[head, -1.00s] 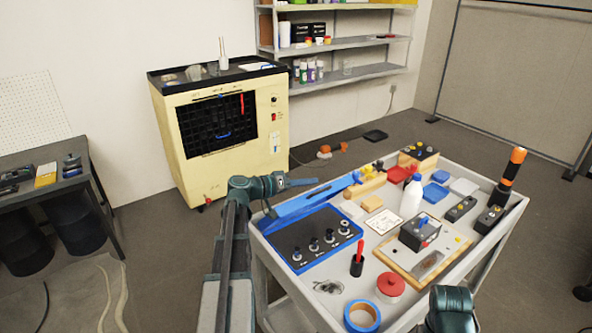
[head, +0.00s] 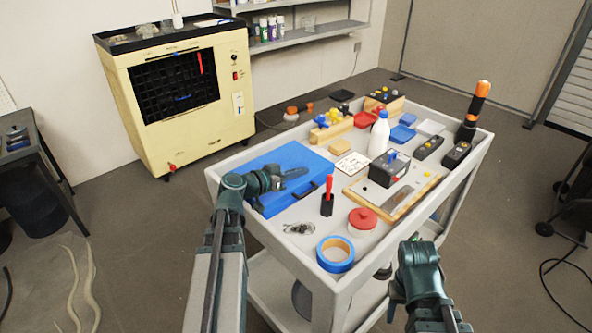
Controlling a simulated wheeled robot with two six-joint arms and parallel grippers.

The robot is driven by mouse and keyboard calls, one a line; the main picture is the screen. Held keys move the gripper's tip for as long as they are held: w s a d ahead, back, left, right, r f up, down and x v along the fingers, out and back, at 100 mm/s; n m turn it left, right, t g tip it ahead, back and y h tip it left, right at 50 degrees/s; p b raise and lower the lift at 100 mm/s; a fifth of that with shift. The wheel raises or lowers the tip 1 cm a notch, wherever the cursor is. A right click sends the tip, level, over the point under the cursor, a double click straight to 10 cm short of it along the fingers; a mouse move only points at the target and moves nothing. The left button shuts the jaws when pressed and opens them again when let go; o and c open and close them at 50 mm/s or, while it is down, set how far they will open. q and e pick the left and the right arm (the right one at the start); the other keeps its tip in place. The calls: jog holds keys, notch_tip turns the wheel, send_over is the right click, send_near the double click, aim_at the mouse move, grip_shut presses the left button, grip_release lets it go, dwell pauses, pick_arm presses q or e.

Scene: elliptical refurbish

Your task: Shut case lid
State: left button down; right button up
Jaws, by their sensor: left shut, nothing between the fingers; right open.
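The blue case (head: 300,158) lies on the left part of the cart top. Its lid is down flat over the base, and the black insert with its fittings is hidden. A dark handle shows at the case's front right edge. My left gripper (head: 304,173) is shut and empty, low over the lid's left and middle part. I cannot tell whether it touches the lid. My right gripper (head: 394,302) is at the cart's front right, away from the case; it is open, though its fingers show poorly.
The cart (head: 268,236) also carries a red screwdriver (head: 328,187) in a holder, blue tape (head: 335,259), a red-lidded jar (head: 362,219), a white bottle (head: 379,135) and a board with a dark box (head: 389,169). A cream cabinet (head: 200,130) stands behind left.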

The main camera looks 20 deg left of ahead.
pick_arm(q)
jog(key=shift+s+d+f, duration=0.1)
jog(key=shift+d+f, duration=0.05)
jog(key=shift+f, duration=0.2)
pick_arm(e)
jog(key=shift+f, duration=0.35)
